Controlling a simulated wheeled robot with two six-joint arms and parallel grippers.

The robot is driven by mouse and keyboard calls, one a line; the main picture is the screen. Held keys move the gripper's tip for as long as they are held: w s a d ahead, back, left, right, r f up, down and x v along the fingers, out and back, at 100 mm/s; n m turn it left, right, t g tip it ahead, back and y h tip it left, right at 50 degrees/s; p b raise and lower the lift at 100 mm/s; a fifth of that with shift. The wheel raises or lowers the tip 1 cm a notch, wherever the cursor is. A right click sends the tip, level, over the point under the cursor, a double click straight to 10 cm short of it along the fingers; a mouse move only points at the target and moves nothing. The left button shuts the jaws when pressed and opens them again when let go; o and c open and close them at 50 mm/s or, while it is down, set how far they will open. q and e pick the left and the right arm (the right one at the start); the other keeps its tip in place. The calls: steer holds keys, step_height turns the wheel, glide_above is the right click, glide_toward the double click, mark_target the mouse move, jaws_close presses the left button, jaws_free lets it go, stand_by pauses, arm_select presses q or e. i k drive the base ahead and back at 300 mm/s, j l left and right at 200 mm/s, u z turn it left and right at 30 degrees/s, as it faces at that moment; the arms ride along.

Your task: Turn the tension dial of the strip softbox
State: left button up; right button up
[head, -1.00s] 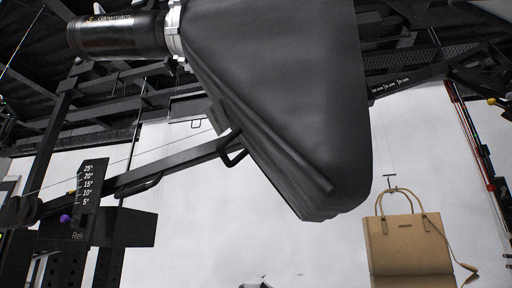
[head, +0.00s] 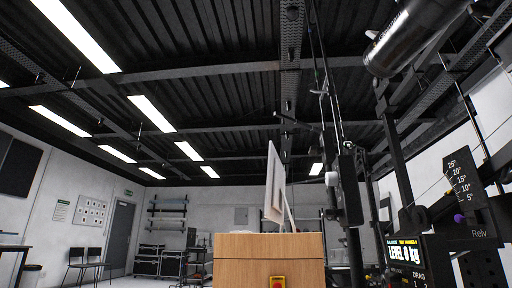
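The softbox's dark fabric body is out of the picture. A black plate with an angle scale (head: 465,182) from 5° to 25° stands at the right, with a purple knob (head: 458,218) beside it. I cannot tell whether this knob is the tension dial. Neither of my grippers is in view.
A lit display (head: 406,252) is at the lower right. Chairs (head: 85,258) and a door (head: 121,239) are at the left.

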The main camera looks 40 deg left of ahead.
mark_target(331, 178)
steer(key=u, duration=0.75)
steer(key=i+j+z, duration=0.15)
steer(key=j, duration=0.2)
